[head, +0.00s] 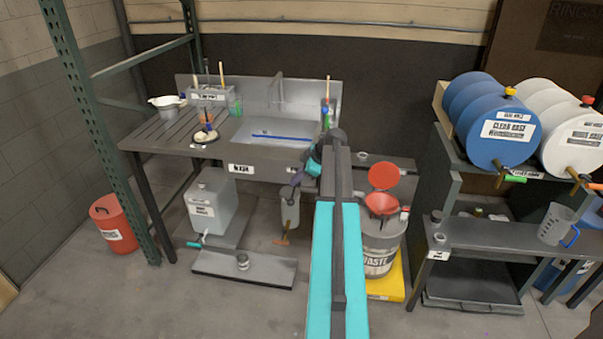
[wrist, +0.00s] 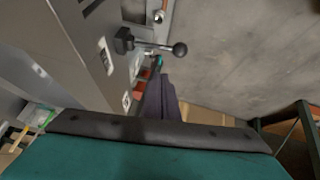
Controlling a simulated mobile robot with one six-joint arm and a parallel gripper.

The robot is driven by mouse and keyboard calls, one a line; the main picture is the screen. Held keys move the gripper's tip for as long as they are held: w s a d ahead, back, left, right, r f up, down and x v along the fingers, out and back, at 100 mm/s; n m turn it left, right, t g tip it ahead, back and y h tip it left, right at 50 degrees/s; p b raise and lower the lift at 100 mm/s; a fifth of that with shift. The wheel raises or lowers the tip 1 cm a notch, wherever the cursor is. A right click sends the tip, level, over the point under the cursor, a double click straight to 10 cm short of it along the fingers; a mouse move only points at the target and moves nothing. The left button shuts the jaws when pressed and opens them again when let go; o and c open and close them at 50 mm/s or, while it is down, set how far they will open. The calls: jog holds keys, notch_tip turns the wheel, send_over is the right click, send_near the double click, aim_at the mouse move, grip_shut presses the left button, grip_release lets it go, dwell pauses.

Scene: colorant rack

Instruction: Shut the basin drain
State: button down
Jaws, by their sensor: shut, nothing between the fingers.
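The grey basin (head: 270,132) is set in the bench at the back, with a blue strip inside it. Its drain opening is not clearly visible.
A clear container (head: 290,212) hangs or stands under the basin. A white jug (head: 211,205) stands left of it, on a low shelf. A waste drum (head: 379,248) with a red funnel (head: 381,203) stands to the right. A green rack post (head: 100,130) rises at left. The front floor is open.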

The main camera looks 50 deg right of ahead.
aim_at(293, 194)
jog(key=shift+w+d+f+p, duration=0.15)
jog(key=shift+f+p, duration=0.15)
jog(key=shift+f, duration=0.65)
jog(key=shift+w+d+f+p, duration=0.1)
jog(key=shift+w+f+p, duration=0.15)
jog(key=shift+f, duration=0.75)
jog(key=shift+w+d+f+p, duration=0.1)
jog(key=shift+f+p, duration=0.2)
jog(key=shift+f, duration=0.65)
jog(key=shift+s+f+b, duration=0.15)
jog(key=shift+b, duration=0.3)
jog(key=shift+a+b, duration=0.1)
jog(key=shift+b, duration=0.2)
